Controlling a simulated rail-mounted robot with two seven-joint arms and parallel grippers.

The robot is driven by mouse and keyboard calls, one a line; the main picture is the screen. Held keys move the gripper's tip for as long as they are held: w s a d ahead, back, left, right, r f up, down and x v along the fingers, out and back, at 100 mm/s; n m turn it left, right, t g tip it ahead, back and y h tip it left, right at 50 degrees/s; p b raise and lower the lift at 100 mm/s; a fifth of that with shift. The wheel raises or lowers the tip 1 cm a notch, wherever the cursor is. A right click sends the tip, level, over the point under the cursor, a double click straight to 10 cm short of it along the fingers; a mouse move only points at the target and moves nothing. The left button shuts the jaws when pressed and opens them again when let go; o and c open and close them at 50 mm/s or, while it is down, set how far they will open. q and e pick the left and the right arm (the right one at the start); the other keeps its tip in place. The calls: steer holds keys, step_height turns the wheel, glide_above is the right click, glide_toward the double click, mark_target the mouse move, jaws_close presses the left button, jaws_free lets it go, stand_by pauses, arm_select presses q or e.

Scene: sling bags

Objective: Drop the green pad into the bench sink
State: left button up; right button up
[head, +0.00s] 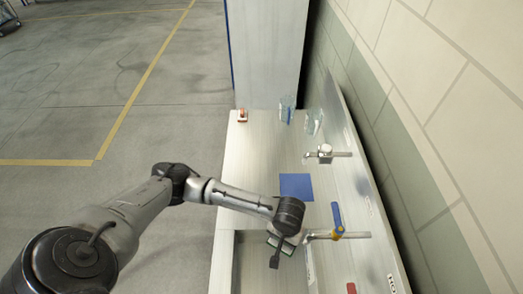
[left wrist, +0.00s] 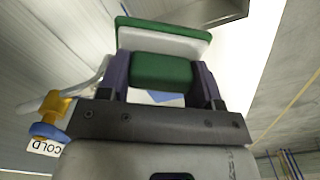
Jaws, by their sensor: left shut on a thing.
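The green pad (head: 287,247) is green with a white layer. My left gripper (head: 279,247) is shut on it and holds it near the sink's tap. In the left wrist view the pad (left wrist: 160,70) sits between the two fingers of the left gripper (left wrist: 163,82), and part of it extends beyond them. The bench sink (head: 250,262) is the recess at the bottom of the head view, partly hidden by my left wrist. The pad appears over the sink; its height above it is hard to tell. My right gripper is out of view.
A tap with a blue handle (head: 338,217) stands beside the sink. A blue sheet (head: 297,186) lies behind it on the bench. Another tap (head: 325,152), glassware (head: 287,110) and a small red-and-white item (head: 242,115) stand farther back. A wall runs along the right.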

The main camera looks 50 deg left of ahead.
mark_target(272, 243)
arm_select(q)
steer(key=s+f+b, duration=0.1)
steer(key=f+b, duration=0.4)
steer(key=f, duration=0.3)
steer(key=s+a+f+n+b, duration=0.1)
steer(key=s+f+b, duration=0.1)
steer(key=f+b, duration=0.3)
step_height(272, 243, down, 4)
steer(key=shift+s+a, duration=0.25)
steer(key=shift+a, duration=0.05)
steer(key=o, duration=0.8)
steer(key=shift+c, duration=0.2)
steer(key=o, duration=0.3)
step_height(272, 243, up, 14)
steer(key=shift+f+p, duration=0.1)
steer(key=shift+p, duration=0.7)
